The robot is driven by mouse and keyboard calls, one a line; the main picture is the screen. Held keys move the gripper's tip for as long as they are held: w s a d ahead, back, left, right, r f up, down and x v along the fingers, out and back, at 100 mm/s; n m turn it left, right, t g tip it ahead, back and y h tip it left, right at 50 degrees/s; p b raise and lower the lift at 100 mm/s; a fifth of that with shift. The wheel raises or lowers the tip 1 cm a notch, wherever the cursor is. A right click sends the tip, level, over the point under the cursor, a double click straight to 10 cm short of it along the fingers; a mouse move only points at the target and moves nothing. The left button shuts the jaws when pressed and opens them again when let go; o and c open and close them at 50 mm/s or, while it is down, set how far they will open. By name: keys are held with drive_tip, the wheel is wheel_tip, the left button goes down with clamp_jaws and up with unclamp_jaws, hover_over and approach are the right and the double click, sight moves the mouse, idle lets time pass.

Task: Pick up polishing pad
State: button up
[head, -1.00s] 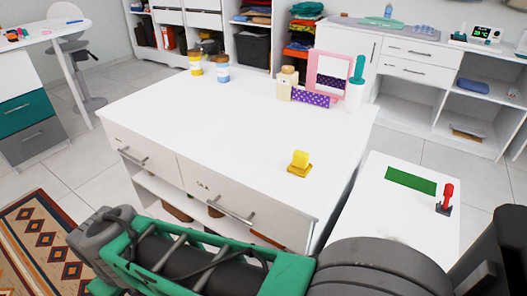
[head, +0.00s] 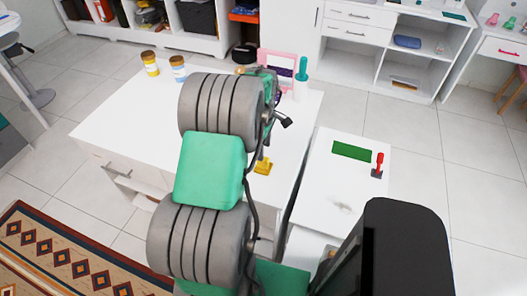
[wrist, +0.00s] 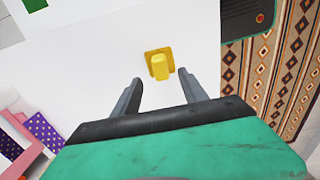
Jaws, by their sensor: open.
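The yellow piece with a square base and raised grip, which I take as the polishing pad (wrist: 160,66), sits on the white table top (wrist: 95,60). In the head view the yellow pad (head: 262,168) is partly hidden behind my arm. My gripper (wrist: 159,82) is open and empty, its two dark fingers pointing toward the pad from either side. The pad lies just beyond the fingertips, roughly centred between them, with no contact visible. In the head view my arm hides most of the gripper.
A pink-framed mirror (head: 270,57) and a teal-topped white bottle (head: 301,80) stand at the table's back right. Two jars, one yellow (head: 150,64) and one blue (head: 178,69), stand at back left. A side table holds a green rectangle (head: 352,150) and a red-handled piece (head: 377,163).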

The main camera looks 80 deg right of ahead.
sight(263, 164)
wheel_tip(263, 164, down, 8)
drive_tip(key=shift+r+p, duration=0.15)
drive_tip(key=shift+p, duration=0.6)
drive_tip(key=shift+c, duration=0.5)
drive_tip(key=shift+r, duration=0.1)
clamp_jaws()
